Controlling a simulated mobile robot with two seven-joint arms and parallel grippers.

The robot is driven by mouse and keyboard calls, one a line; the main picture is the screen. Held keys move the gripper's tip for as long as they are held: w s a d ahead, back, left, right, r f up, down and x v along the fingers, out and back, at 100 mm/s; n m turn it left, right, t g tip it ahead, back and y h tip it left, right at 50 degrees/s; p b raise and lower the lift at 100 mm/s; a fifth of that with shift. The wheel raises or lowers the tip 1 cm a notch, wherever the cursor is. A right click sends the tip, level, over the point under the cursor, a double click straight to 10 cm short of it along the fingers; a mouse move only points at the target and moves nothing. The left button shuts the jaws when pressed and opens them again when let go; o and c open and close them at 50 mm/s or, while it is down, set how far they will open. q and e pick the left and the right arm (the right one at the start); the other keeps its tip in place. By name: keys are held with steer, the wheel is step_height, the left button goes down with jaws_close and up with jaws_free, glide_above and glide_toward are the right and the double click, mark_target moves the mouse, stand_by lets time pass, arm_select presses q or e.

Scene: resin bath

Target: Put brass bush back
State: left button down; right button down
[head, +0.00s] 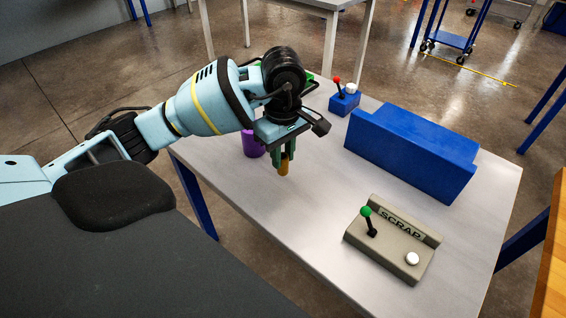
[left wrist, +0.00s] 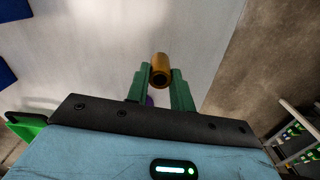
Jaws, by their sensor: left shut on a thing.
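The brass bush (head: 283,167) is a short gold-brown cylinder. It is held between the green fingers of my left gripper (head: 283,156), which is shut on it above the table. In the left wrist view the bush (left wrist: 161,68) shows its round open end between the tips of the left gripper (left wrist: 160,78). A purple cylindrical thing (head: 253,145) stands on the table just left of the gripper, partly hidden by it. It shows only as a small purple patch in the left wrist view (left wrist: 149,101). My right gripper is in neither view.
The light grey table (head: 300,225) has free room in front of the gripper. A blue block (head: 412,150) stands to the right. A blue box with red and white knobs (head: 344,102) is behind it. A grey SCRAP box with a green-knobbed lever (head: 393,245) is at front right.

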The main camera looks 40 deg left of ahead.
mark_target(283, 155)
arm_select(q)
step_height(283, 155, down, 3)
steer(key=shift+w+f, duration=0.1)
steer(key=shift+f, duration=0.15)
steer(key=shift+f, duration=0.1)
steer(key=shift+f, duration=0.15)
steer(key=c, duration=1.2)
jaws_free()
steer(key=shift+r, duration=0.2)
